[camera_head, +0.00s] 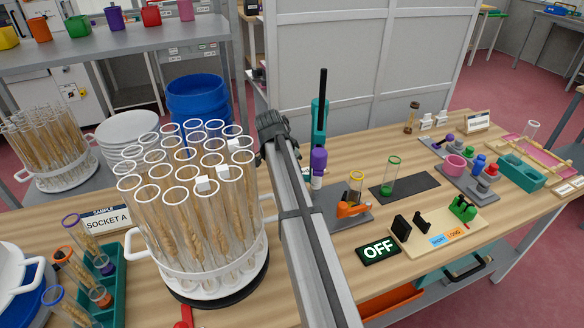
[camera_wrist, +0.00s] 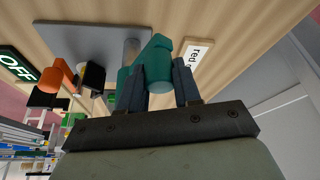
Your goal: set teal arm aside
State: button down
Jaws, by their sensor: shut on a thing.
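My gripper (camera_wrist: 159,88) is shut on a teal piece (camera_wrist: 158,62), the teal arm, in the wrist view. Its dark fingers press on both sides of the piece. More teal shows beside the left finger. In the head view a teal part (camera_head: 320,114) sits on a tall black rod, above a purple-topped vial (camera_head: 318,160); I cannot tell for sure that it is the held piece. My gripper's fingers cannot be made out in the head view. A grey base plate (camera_wrist: 85,40) with a short post lies beyond the fingers.
A round rack of wheat tubes (camera_head: 215,270) stands left of my arm. An orange clip (camera_head: 352,208), an OFF sign (camera_head: 377,250) and a dark mat (camera_head: 404,187) are to the right. Bare wood (camera_head: 350,140) shows at the table's back.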

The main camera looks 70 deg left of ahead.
jog(key=c, duration=0.8)
grip_release()
jog(key=shift+v, duration=3.7)
